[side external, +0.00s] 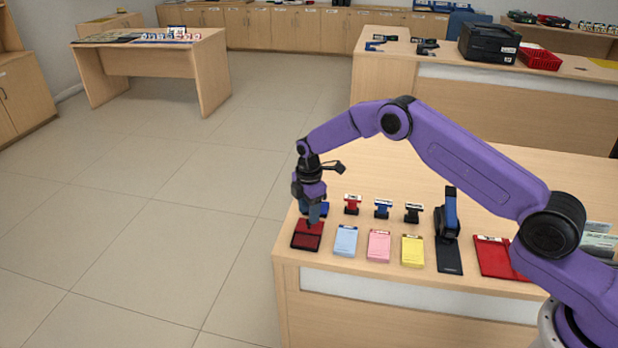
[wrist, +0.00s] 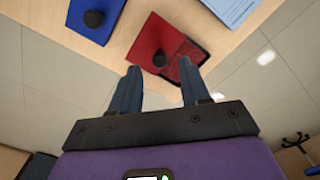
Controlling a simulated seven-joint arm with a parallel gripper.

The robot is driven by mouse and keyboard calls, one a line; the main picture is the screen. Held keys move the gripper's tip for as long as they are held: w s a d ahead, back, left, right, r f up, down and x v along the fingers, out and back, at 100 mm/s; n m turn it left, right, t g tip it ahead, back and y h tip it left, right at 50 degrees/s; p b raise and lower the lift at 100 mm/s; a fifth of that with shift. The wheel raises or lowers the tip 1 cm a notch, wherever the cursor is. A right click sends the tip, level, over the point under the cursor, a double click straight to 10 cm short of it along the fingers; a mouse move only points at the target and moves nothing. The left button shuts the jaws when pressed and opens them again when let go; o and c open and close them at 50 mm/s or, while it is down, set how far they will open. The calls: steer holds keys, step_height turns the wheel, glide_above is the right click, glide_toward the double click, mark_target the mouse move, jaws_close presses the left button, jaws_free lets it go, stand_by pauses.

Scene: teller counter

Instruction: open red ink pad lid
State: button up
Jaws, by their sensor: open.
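The red ink pad (side external: 306,241) lies near the left front corner of the counter. In the wrist view its bright red lid (wrist: 148,36) has a round black knob (wrist: 160,59). A dark red, black-edged part of the pad (wrist: 186,62) shows beside the lid, so the lid does not cover all of it. My gripper (side external: 313,221) is low over the pad in the side view and hides part of it. In the wrist view my gripper (wrist: 161,76) is open, with the knob just beyond and between the fingertips. Contact cannot be told.
A blue ink pad (wrist: 90,17) with a black knob lies beside the red one; it is partly hidden behind my gripper in the side view. Blue (side external: 346,241), pink (side external: 379,246) and yellow (side external: 412,251) pads stand to the right. Small stamps (side external: 383,208) stand behind. The counter edge is close.

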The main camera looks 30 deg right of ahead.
step_height(320, 180, up, 15)
stand_by(0.3)
steer(key=shift+f, duration=0.15)
steer(key=s+a+r+m, duration=0.15)
steer(key=s+r, duration=0.25)
steer(key=s, duration=0.6)
steer(key=s+a+r+m, duration=0.1)
steer(key=s+a+r, duration=0.3)
steer(key=s, duration=0.7)
steer(key=s+d+m, duration=0.1)
steer(key=s+d, duration=0.5)
steer(key=s, duration=0.6)
steer(key=s+d+m, duration=0.2)
steer(key=s+d, duration=0.5)
steer(key=s, duration=0.6)
steer(key=shift+s, duration=0.2)
